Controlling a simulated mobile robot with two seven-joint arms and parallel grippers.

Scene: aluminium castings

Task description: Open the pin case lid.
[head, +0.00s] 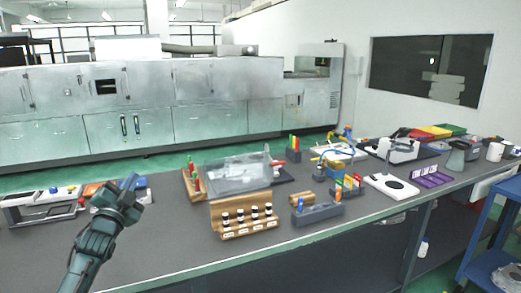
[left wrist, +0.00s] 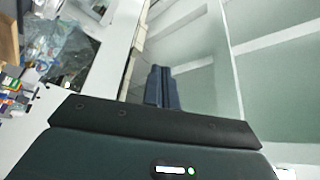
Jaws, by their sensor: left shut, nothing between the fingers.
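A clear, see-through box-like shape (head: 238,174) stands near the middle of the bench, behind a wooden rack. It may be the pin case; I cannot tell its lid from its body or whether the lid is raised. My left gripper (head: 133,190) is above the bench, to the left of this clear shape and apart from it. In the left wrist view its fingers (left wrist: 160,85) are together, with nothing between them. A clear, shiny area (left wrist: 52,45) shows at the upper left of that view, well away from the fingers. My right gripper is not in view.
The wooden rack (head: 245,229) holds several black-capped pieces. A grey block (head: 317,214) with coloured pieces stands to its right. A metal-framed fixture (head: 40,207) is at the left. Bare bench top (head: 165,245) lies between my left arm and the rack.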

